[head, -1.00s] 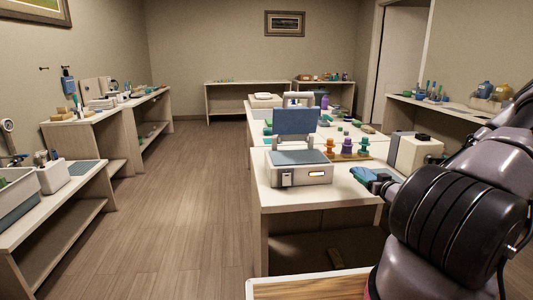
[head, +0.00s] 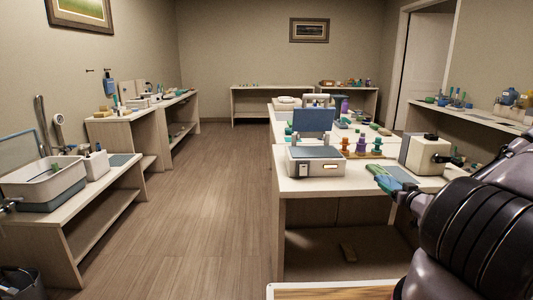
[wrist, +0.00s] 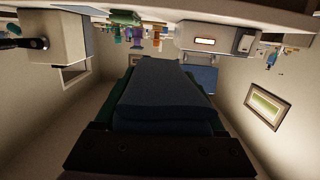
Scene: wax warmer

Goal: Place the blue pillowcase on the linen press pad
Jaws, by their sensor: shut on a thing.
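The blue pillowcase (wrist: 165,97) is a folded dark blue bundle filling the middle of the wrist view, with green showing along its sides. My gripper (head: 388,184) is shut on it, near the front right of the white table in the head view; its fingertips are mostly hidden by the cloth. The linen press (head: 316,165) is a pale box on the table's left front, left of my gripper and apart from it. Its blue-grey pad (head: 316,152) lies bare on top, and its blue lid (head: 314,120) stands raised behind.
Orange, purple and teal spools (head: 360,146) stand right of the press. A cream machine (head: 425,153) sits at the table's right, close behind my gripper. A wooden-topped surface (head: 330,291) is at the bottom. The floor (head: 190,220) to the left is clear.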

